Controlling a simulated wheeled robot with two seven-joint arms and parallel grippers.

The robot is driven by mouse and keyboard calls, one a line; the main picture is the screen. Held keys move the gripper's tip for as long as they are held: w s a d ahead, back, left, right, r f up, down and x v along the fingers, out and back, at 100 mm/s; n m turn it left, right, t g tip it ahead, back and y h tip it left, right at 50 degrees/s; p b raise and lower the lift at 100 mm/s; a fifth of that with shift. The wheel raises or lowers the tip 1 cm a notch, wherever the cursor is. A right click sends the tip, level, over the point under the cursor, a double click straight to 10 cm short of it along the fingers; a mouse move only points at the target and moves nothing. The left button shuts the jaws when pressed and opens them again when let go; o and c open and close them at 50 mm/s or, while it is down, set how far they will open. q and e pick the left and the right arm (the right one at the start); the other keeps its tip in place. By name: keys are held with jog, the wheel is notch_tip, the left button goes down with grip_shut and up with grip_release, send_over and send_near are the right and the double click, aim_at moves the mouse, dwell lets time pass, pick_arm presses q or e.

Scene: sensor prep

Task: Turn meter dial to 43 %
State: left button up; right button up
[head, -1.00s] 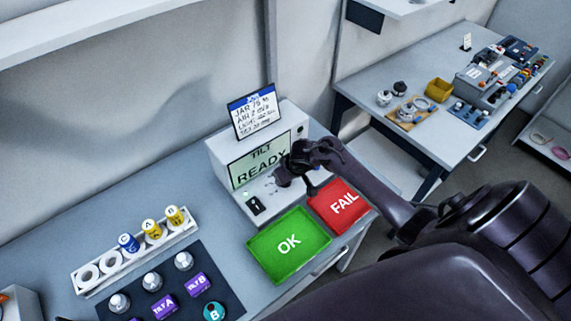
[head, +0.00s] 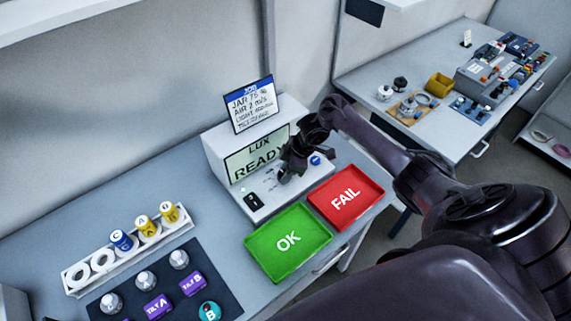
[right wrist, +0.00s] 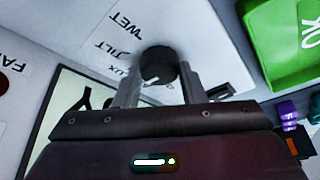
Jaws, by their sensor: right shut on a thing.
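The white meter box (head: 212,152) stands on the left bench, and its screen (head: 240,172) reads "LUX READY". Its black dial (right wrist: 157,64) shows in the right wrist view, with the labels WET, TILT and LUX printed beside it. I see no 43 % mark. My right gripper (head: 285,177) is at the meter's sloping panel. In the wrist view the fingers of this gripper (right wrist: 158,84) stand on either side of the dial, shut on it. In the head view the gripper hides the dial. My left gripper is not in view.
A green OK tray (head: 262,243) and a red FAIL tray (head: 365,211) lie in front of the meter. A card (head: 252,104) stands on the meter. A white rack (head: 82,291) holds jars at left.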

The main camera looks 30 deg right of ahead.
jog(key=n+b, duration=0.1)
jog(key=n+g+b, duration=0.1)
jog(key=n, duration=0.1)
jog(key=shift+w+d+f, duration=0.15)
jog(key=shift+f, duration=0.05)
jog(key=shift+r+n+g+y+b, duration=0.15)
jog(key=shift+n+g+y+b, duration=0.2)
jog(key=shift+n+b, duration=0.4)
jog(key=shift+r+n+g, duration=0.1)
jog(key=shift+n+g, duration=0.35)
jog(key=shift+n, duration=0.5)
jog(key=shift+w+n+g+p, duration=0.1)
jog(key=shift+n+g+p, duration=0.4)
jog(key=shift+n, duration=1.1)
jog(key=o, duration=1)
